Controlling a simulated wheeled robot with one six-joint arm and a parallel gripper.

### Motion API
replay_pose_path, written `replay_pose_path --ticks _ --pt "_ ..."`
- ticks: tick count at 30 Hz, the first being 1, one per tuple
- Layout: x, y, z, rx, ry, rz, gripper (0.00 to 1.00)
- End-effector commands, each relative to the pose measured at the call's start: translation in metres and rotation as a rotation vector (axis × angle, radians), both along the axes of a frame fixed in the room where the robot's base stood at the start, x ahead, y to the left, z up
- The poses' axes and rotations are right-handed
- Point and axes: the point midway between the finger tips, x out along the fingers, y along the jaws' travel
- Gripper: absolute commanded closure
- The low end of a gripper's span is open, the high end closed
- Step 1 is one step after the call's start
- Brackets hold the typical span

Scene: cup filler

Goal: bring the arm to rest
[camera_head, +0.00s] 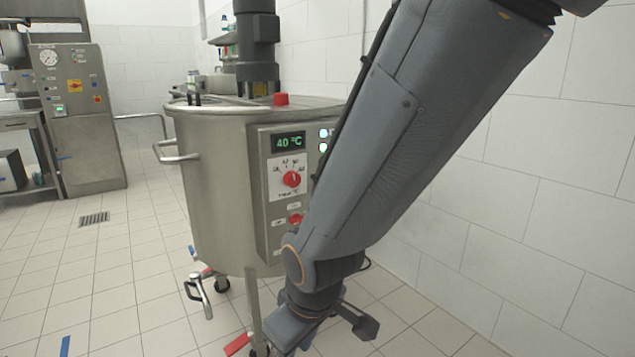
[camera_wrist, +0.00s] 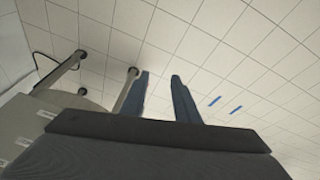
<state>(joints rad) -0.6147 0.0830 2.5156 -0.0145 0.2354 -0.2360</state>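My arm reaches down across the right half of the head view, in front of the steel tank. My gripper (camera_wrist: 160,76) shows in the wrist view as two blue-grey fingers. They are apart, with only tiled floor between them, so it is open and empty. In the head view the arm's end is low, near the bottom edge, and the fingers cannot be made out clearly.
The steel tank (camera_head: 217,190), with a control panel (camera_head: 291,225) reading 40 °C, stands close behind my arm. Its wheeled legs (camera_wrist: 125,90) show left of the fingers. A tiled wall (camera_head: 560,190) is at right. Open floor (camera_head: 115,270) lies left, with a drain (camera_head: 94,219).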

Motion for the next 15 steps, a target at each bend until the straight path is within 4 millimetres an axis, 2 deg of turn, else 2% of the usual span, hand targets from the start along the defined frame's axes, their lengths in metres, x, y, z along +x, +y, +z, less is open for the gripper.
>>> replay_pose_path --ticks 3,11,15 --pt "-0.036 -0.005 0.006 -0.020 0.099 -0.080 0.72" --pt "-0.103 -0.019 0.018 -0.082 0.279 -0.234 0.72" --pt "-0.102 -0.028 0.034 -0.084 0.286 -0.275 0.72"
